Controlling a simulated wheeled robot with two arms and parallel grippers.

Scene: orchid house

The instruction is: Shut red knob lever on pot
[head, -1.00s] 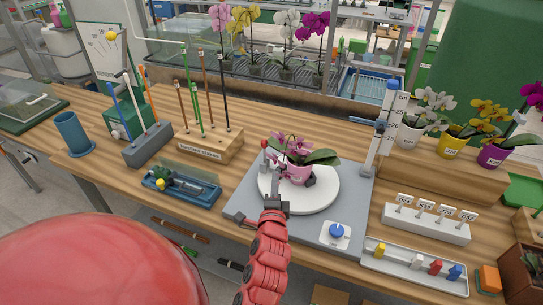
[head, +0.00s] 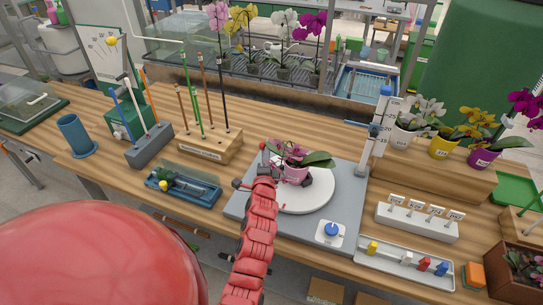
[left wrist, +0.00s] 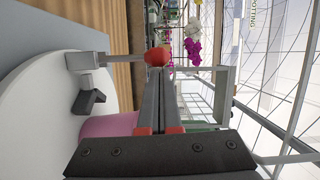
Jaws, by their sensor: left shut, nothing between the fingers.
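A pink pot (head: 294,175) with a magenta orchid stands on a white turntable (head: 318,198). The red knob (head: 262,145) shows beside the pot's left side. In the left wrist view the red knob (left wrist: 157,57) sits on the end of a grey rod, and part of the pink pot (left wrist: 110,126) shows. My left gripper (left wrist: 166,74) is shut and empty, its fingertips right by the knob; whether they touch it I cannot tell. In the head view my arm largely hides this gripper (head: 265,171). My right gripper is out of view.
The turntable is on a grey base (head: 350,200) with a blue dial (head: 331,230). A blue tray (head: 184,184) lies to the left. A height gauge (head: 378,130) stands behind right. A white tray of coloured pegs (head: 405,264) is at front right.

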